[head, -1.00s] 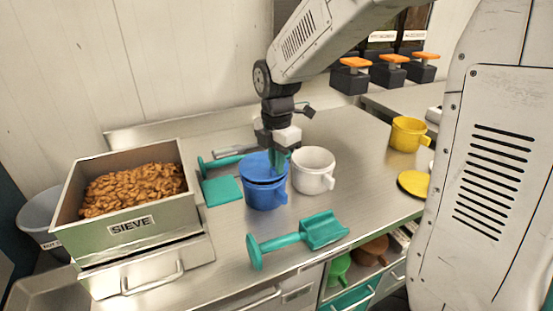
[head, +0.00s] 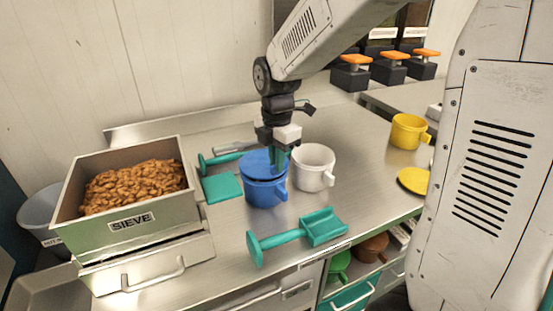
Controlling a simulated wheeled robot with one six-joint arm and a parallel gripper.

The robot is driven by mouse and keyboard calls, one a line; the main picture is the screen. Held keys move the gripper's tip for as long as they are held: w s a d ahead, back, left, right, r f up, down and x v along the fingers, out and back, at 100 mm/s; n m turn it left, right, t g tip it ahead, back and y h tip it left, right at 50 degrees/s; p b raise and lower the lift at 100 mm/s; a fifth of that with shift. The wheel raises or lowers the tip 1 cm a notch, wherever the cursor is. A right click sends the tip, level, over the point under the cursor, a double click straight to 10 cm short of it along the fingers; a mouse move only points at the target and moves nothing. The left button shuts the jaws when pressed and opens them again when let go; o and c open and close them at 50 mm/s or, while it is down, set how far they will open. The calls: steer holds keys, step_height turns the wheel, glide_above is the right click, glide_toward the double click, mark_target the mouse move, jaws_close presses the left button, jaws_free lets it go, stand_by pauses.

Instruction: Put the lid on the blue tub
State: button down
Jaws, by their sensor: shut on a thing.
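The blue tub (head: 266,194) stands upright on the steel worktop, its handle pointing to the lower right. A round blue lid (head: 257,163) is at the tub's mouth and covers most of the opening from this angle. My gripper (head: 279,166) points down over the right part of the lid and is shut on it. The fingers hide part of the lid and the rim. I cannot tell whether the lid sits flat on the rim or is held just above it.
A white tub (head: 313,169) stands close on the right. A teal scoop (head: 297,234) lies in front, and a teal flat tool (head: 222,188) lies to the left. The sieve box (head: 137,217) of nuts is at far left. A yellow tub (head: 408,131) and yellow lid (head: 413,180) are at right.

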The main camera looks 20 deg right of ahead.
steer(key=shift+f, duration=0.45)
stand_by(0.9)
steer(key=c, duration=0.9)
jaws_free()
steer(key=shift+c, duration=0.2)
steer(key=shift+r, duration=0.15)
steer(key=shift+r, duration=3.35)
